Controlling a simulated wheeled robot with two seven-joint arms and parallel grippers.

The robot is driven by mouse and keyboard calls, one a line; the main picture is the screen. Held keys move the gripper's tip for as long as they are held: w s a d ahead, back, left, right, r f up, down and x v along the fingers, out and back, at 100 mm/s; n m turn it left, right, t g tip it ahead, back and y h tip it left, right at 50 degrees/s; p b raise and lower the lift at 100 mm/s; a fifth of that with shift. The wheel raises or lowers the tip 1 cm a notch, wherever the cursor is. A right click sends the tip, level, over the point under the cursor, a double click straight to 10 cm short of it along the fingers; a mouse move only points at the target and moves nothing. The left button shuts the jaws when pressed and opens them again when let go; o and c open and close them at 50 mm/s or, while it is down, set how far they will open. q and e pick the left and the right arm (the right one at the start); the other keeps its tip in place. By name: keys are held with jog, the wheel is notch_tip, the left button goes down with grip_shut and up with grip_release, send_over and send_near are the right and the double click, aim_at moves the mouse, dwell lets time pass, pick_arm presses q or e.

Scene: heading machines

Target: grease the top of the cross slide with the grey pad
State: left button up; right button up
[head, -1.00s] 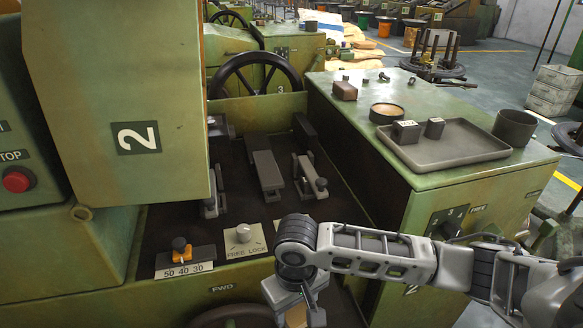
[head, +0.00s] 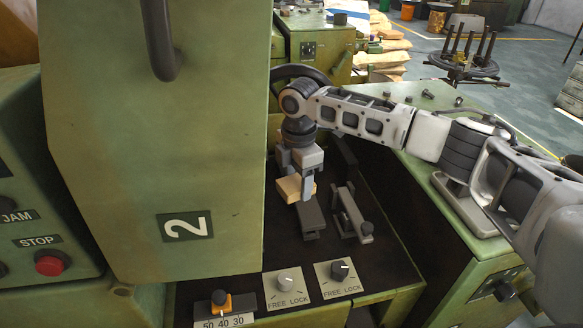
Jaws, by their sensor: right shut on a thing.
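My right gripper (head: 300,190) points down into the machine bed and is shut on a tan block (head: 289,188). The block looks pale tan, and no grey face of it shows from here. It hangs over or against the upper end of a dark grey bar-shaped slide (head: 313,223), which looks like the cross slide. Whether the block touches the slide, I cannot tell. The gripper and block hide the slide's far end. My left gripper is out of view.
A second slide with a round knob (head: 352,215) lies just right. The green guard marked 2 (head: 180,150) stands close on the left. A green cabinet (head: 440,215) stands right, under my arm.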

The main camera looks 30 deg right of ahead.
aim_at(298, 214)
jog(key=shift+f+b, duration=0.3)
jog(key=shift+f, duration=0.15)
notch_tip(298, 214, down, 4)
jog(key=b, duration=0.4)
jog(key=shift+f+b, duration=0.4)
jog(key=shift+b, duration=0.35)
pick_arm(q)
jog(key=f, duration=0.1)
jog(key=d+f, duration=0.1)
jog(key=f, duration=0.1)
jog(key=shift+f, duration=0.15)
pick_arm(e)
jog(key=shift+f, duration=0.1)
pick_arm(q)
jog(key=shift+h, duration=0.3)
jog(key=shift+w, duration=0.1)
pick_arm(e)
jog(key=shift+f, duration=0.25)
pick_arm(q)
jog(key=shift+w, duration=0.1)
pick_arm(e)
jog(key=shift+f, duration=0.65)
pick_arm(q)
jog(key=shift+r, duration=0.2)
pick_arm(e)
jog(key=shift+d, duration=0.1)
